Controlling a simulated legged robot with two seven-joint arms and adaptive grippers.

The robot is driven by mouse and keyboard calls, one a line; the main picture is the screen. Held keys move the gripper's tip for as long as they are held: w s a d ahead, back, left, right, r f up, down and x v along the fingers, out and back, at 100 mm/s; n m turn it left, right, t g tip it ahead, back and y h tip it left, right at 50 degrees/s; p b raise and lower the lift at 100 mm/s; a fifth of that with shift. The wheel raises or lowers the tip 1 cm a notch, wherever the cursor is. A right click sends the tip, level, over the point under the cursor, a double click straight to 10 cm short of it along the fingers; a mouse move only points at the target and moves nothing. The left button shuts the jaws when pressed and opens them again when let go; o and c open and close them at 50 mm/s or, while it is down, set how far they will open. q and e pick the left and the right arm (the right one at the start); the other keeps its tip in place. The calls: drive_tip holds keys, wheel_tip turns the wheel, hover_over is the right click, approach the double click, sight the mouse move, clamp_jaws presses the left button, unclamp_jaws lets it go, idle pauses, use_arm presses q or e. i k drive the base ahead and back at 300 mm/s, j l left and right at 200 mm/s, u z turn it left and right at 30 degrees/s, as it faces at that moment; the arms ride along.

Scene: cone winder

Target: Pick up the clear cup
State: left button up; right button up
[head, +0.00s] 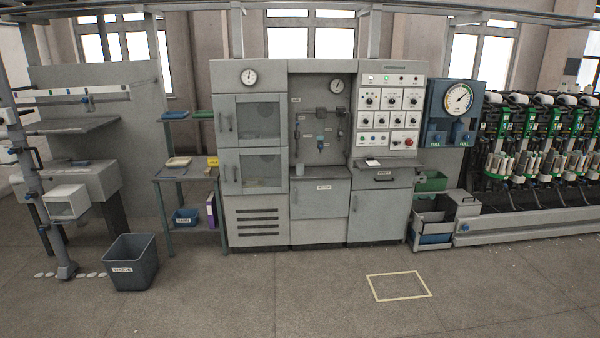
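A small, pale, cup-like object (300,169) stands at the left end of the ledge in the middle bay of the grey cabinet (320,200). It is too small to tell for sure whether it is the clear cup. The bay behind it holds small fittings on a back panel. Neither of my grippers shows in the head view.
A waste bin (131,262) stands on the floor at left, near a small side table (187,175) with trays. A control panel (392,115) is on the cabinet's right. Winding machines (540,140) stand far right. The floor ahead is open, with a marked rectangle (399,299).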

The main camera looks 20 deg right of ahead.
sight(300, 170)
drive_tip(key=i+z, duration=0.1)
drive_tip(key=i, duration=0.45)
drive_tip(key=i+l+z, duration=0.15)
drive_tip(key=i+z, duration=0.2)
drive_tip(key=i, duration=0.35)
drive_tip(key=i+z, duration=0.3)
drive_tip(key=i, duration=0.45)
drive_tip(key=i+j+z, duration=0.35)
drive_tip(key=i, duration=0.35)
drive_tip(key=i+l, duration=0.1)
drive_tip(key=i, duration=0.55)
drive_tip(key=i+u, duration=0.1)
drive_tip(key=i, duration=0.6)
drive_tip(key=i+l+u, duration=0.1)
drive_tip(key=i, duration=0.55)
drive_tip(key=l, duration=0.1)
